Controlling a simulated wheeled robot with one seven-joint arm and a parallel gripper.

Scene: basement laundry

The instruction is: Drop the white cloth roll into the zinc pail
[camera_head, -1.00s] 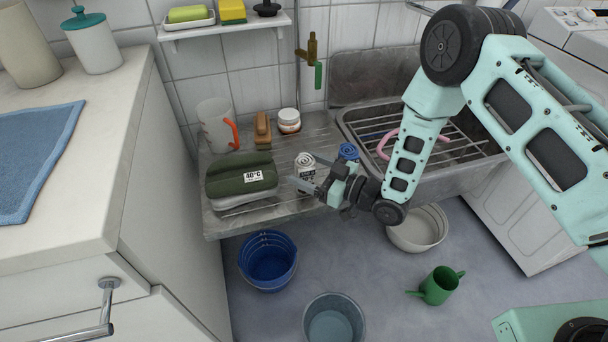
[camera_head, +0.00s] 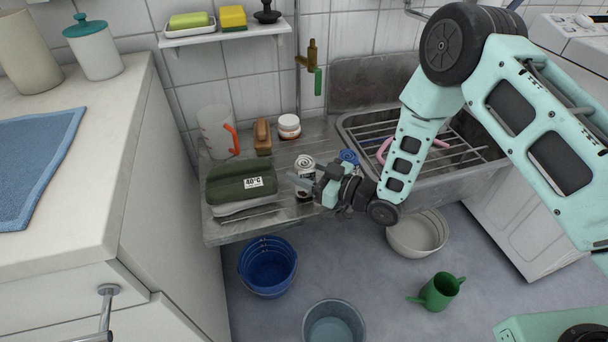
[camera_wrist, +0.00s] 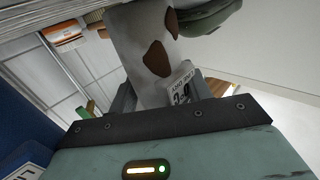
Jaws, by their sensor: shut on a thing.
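The white cloth roll (camera_head: 304,164) has a spiral top and a dark-printed label. It stands upright at the front of the grey drainboard; I cannot tell whether its lower end touches the board. In the wrist view the roll (camera_wrist: 140,45) shows brown stains and a white tag, and sits between my fingers. My gripper (camera_head: 308,185) is shut on it, coming from the right; the fingers hide part of its lower side. The zinc pail (camera_head: 334,306), grey and round, stands on the floor at the bottom edge, below and apart from the roll. Its lower part is cut off.
A blue roll (camera_head: 348,157) stands just right of the white one. A green folded cloth (camera_head: 240,172) lies at left on the drainboard. A blue bucket (camera_head: 267,285), a white basin (camera_head: 418,245) and a green watering can (camera_head: 440,292) stand on the floor.

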